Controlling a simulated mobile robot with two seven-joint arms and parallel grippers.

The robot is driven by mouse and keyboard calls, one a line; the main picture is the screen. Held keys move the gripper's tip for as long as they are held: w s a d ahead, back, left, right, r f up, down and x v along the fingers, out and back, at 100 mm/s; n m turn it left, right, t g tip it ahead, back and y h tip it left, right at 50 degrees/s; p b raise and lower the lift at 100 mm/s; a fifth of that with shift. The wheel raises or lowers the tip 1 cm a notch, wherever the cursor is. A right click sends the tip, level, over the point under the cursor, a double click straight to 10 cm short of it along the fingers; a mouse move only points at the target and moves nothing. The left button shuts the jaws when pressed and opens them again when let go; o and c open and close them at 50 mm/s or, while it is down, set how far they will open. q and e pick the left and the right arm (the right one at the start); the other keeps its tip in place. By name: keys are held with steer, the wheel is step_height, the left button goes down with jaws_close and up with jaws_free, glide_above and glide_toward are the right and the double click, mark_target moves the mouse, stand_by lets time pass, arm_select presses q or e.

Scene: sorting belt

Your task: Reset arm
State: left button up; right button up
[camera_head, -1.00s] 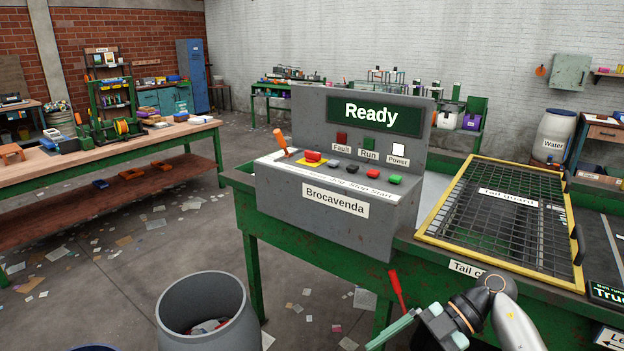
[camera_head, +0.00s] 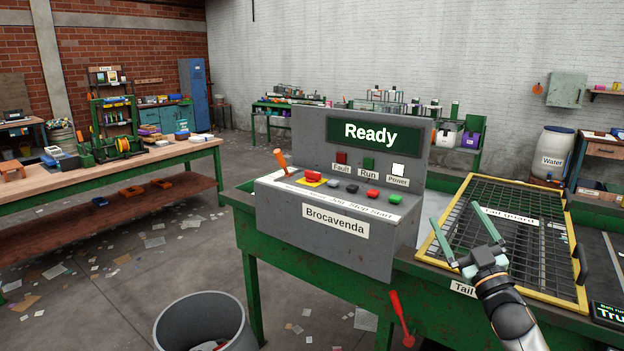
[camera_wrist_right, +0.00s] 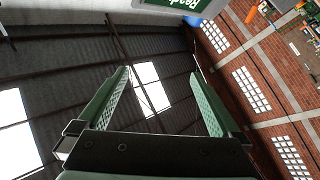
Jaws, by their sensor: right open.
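My right gripper (camera_head: 463,238) is open and empty, raised in front of the yellow-framed tail guard (camera_head: 548,289) at the right of the head view. Its two green fingers point up and stand wide apart; they also show in the right wrist view (camera_wrist_right: 163,92), with only roof and wall between them. The grey control panel (camera_head: 330,240) labelled Brocavenda stands left of the gripper, its screen (camera_head: 375,133) reading Ready. It has an orange-handled lever (camera_head: 281,160), a red button on a yellow plate (camera_head: 313,177) and several other buttons. My left gripper is out of view.
A red-handled lever (camera_head: 399,312) sits on the green bench front below the panel. A grey bin (camera_head: 203,308) stands on the floor at the front. A wooden workbench (camera_head: 110,165) is at the left. Open floor lies between workbench and panel.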

steer(key=w+d+f+m+g+h, duration=0.1)
steer(key=d+f+m+g+h, duration=0.2)
steer(key=f, duration=0.3)
steer(key=w+d+f+m+g+h, duration=0.1)
steer(key=d+f+m+g+h, duration=0.15)
steer(key=f, duration=0.35)
steer(key=s+a+f+n+g+y, duration=0.1)
steer(key=s+a+f, duration=0.25)
steer(key=f, duration=0.35)
steer(key=s+a+f+g+y, duration=0.1)
steer(key=s+a+f+g, duration=0.15)
steer(key=s+f, duration=0.35)
steer(key=s+a+f+g, duration=0.1)
steer(key=s+a+f, duration=0.3)
steer(key=s, duration=0.6)
steer(key=s+a+f+g+y, duration=0.1)
steer(key=s+a+f, duration=0.3)
steer(key=s+f, duration=0.4)
steer(key=s+a+f+g+y, duration=0.1)
steer(key=s+a+f, duration=0.3)
steer(key=s, duration=0.9)
step_height(320, 180, down, 2)
steer(key=shift+s+a+f+m+g, duration=0.15)
steer(key=shift+a+m+g, duration=0.25)
steer(key=shift+g, duration=0.4)
